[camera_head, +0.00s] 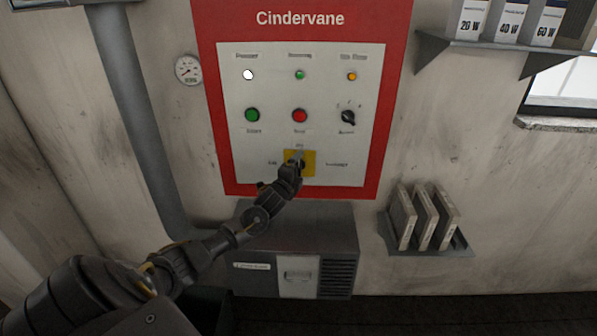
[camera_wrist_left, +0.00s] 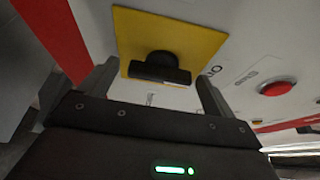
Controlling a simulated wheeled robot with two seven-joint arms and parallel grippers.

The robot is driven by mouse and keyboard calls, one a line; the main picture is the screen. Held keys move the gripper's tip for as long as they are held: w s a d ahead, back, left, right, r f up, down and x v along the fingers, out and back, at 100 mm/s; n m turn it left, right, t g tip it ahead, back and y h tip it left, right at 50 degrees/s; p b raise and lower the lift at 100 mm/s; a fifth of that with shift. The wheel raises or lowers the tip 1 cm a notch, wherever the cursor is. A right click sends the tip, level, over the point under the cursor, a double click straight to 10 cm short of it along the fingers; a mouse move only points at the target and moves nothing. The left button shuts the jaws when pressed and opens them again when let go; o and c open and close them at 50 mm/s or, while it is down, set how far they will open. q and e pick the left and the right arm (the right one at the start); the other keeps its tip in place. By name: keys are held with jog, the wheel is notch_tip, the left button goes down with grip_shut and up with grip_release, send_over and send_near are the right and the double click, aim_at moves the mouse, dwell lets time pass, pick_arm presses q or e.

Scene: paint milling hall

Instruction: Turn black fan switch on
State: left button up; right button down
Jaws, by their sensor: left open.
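A black rotary switch with a bar-shaped handle (camera_wrist_left: 162,68) sits on a yellow plate (camera_wrist_left: 188,38) low on the control panel. In the head view the yellow plate (camera_head: 309,170) is partly covered by my left gripper (camera_head: 296,162). In the left wrist view my left gripper (camera_wrist_left: 155,85) is open, one finger on each side of the handle, with visible gaps. The handle lies crosswise between the fingers. Another black rotary knob (camera_head: 348,118) is higher on the right of the panel. The small labels are too blurred to tell which is the fan switch. My right gripper is not in view.
The red-framed Cindervane panel (camera_head: 300,19) also carries a green button (camera_head: 252,115), a red button (camera_head: 299,116) and small lamps. A grey cabinet (camera_head: 335,225) juts out below. A rack of binders (camera_head: 424,217) and a shelf of boxes (camera_head: 508,20) are at right.

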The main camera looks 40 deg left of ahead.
pick_arm(q)
jog(key=shift+s+d+f, duration=0.15)
jog(key=shift+s, duration=0.4)
jog(key=b+v, duration=0.3)
jog(key=v, duration=0.6)
jog(key=shift+s+b, duration=0.3)
jog(key=shift+s, duration=0.05)
